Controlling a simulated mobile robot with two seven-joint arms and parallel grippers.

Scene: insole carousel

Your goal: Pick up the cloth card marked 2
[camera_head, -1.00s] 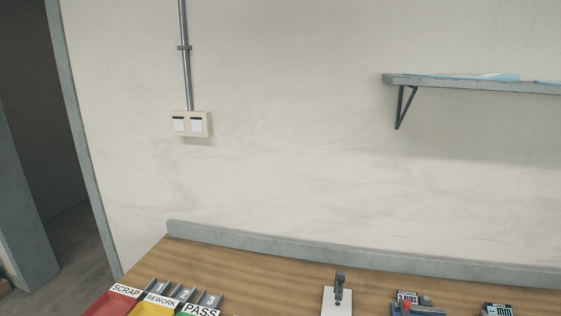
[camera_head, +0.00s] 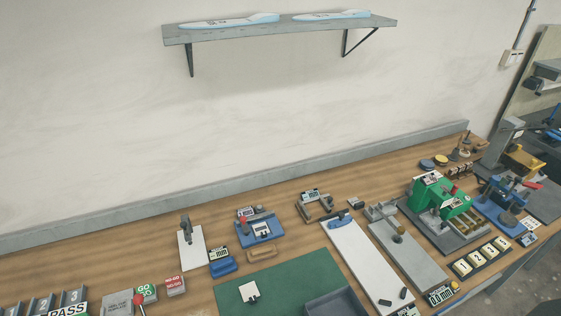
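Three pale cards lie in a row on a dark holder (camera_head: 450,275) at the right front of the bench: a near card (camera_head: 462,267), a middle card (camera_head: 482,256) and a far card (camera_head: 501,244). Each bears a small dark mark, too small to read surely, so I cannot tell which one is marked 2. Neither of my grippers is in view.
A green press (camera_head: 428,195) and a blue clamp fixture (camera_head: 497,207) stand behind the cards. A long white board (camera_head: 362,262) and a grey plate (camera_head: 408,255) lie to their left. A green mat (camera_head: 290,280) and grey tray (camera_head: 338,304) are at front centre.

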